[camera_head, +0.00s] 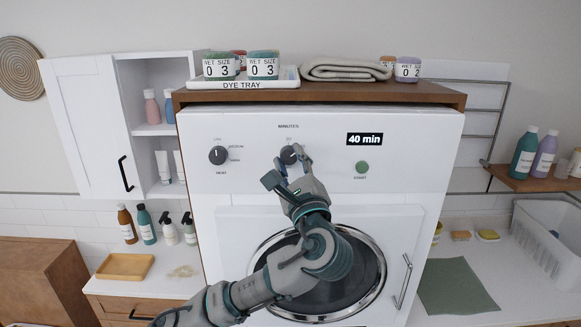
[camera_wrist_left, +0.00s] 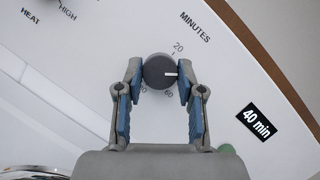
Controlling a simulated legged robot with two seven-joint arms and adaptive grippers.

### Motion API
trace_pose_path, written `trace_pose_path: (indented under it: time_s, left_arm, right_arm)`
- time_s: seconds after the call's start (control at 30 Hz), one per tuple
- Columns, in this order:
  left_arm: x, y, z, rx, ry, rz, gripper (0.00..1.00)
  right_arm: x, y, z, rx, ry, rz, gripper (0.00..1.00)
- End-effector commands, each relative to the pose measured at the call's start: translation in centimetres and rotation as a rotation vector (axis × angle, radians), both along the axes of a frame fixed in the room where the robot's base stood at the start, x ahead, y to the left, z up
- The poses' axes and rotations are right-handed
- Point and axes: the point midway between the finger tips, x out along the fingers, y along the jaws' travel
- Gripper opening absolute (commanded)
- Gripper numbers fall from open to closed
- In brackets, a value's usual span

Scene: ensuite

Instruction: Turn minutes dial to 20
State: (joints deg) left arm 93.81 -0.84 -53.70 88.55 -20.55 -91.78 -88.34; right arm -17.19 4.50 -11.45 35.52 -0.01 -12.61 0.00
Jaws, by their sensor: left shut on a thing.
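The minutes dial (camera_head: 288,155) is a dark round knob on the white front panel of the machine, under the word MINUTES. In the left wrist view the dial (camera_wrist_left: 158,71) has a white mark pointing right in the picture, away from the printed 20 near its upper right. The black display (camera_head: 365,139) reads 40 min. My left gripper (camera_head: 291,165) is shut on the dial, with a blue-padded finger on each side of it; it also shows in the left wrist view (camera_wrist_left: 158,85). My right gripper is not in view.
The heat dial (camera_head: 218,155) is left of the minutes dial, and the green start button (camera_head: 362,167) is to its right. The round door (camera_head: 325,280) is below my arm. A dye tray (camera_head: 243,84) stands on top.

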Motion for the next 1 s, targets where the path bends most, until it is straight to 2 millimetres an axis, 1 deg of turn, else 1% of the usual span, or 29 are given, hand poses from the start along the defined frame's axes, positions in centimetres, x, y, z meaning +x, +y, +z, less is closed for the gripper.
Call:
trace_pose_path:
  time_s: [0.03, 0.23, 0.6, 0.8, 1.0]
  left_arm:
    - [0.1, -0.2, -0.2, -0.045, 0.005, -0.002, 0.03]
    - [0.1, -0.2, -0.1, -0.235, 0.007, -0.001, 0.03]
    - [0.1, -0.3, 0.1, -0.578, 0.009, 0.001, 0.03]
    - [0.1, -0.2, 0.1, -0.729, 0.009, 0.003, 0.03]
    - [0.1, -0.2, 0.1, -0.836, 0.009, 0.003, 0.03]
  right_arm:
    - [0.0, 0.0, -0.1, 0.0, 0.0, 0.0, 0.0]
    - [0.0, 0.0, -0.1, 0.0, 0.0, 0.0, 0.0]
    - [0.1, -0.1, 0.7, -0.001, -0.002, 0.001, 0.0]
    - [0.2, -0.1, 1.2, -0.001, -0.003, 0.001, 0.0]
    - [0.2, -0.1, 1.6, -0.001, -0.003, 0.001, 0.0]
